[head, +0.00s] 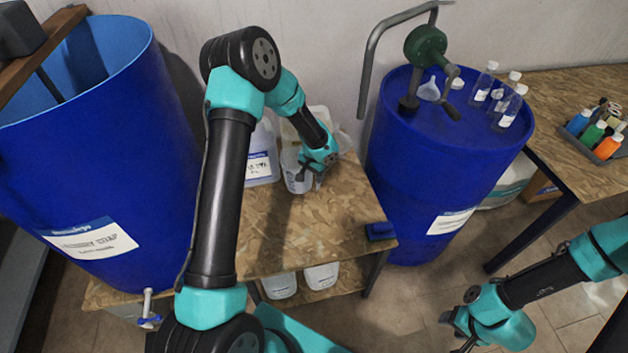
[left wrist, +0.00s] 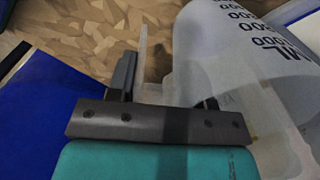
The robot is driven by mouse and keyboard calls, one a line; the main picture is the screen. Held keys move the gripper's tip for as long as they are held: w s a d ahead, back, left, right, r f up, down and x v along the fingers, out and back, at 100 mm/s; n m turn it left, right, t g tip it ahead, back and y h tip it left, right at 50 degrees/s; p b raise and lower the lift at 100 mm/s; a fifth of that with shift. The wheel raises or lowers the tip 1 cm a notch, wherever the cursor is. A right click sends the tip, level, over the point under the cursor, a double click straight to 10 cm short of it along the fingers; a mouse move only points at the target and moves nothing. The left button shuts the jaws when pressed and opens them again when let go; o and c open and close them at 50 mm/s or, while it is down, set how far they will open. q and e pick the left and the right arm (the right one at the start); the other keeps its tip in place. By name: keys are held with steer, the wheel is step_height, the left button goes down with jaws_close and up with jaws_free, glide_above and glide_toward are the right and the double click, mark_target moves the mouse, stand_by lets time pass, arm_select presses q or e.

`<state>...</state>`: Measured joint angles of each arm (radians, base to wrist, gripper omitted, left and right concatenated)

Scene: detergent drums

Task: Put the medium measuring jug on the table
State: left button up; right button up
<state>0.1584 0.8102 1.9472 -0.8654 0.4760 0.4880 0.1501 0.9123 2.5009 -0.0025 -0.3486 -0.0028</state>
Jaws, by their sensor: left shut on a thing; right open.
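The medium measuring jug (head: 296,172) is a pale translucent jug at the wooden table (head: 268,222), beside a labelled white container. My left gripper (head: 316,174) is shut on its right side. In the left wrist view the jug (left wrist: 218,45) shows printed volume marks, and a translucent strip, perhaps its handle, runs up between the fingers of my left gripper (left wrist: 165,92). The jug looks roughly upright; I cannot tell whether its base touches the table. My right gripper (head: 460,334) is open and empty at the lower right, above the floor.
A large open blue drum (head: 120,170) stands left, and a closed blue drum (head: 425,165) with a pump (head: 425,50) and clear bottles stands right. A labelled container (head: 262,155) is left of the jug.

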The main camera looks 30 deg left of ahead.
arm_select(q)
steer(key=shift+f, duration=0.1)
steer(key=shift+f, duration=1.65)
steer(key=o, duration=1.1)
steer(key=shift+f, duration=0.1)
step_height(320, 180, up, 12)
steer(key=shift+d+r, duration=0.1)
steer(key=shift+r, duration=0.05)
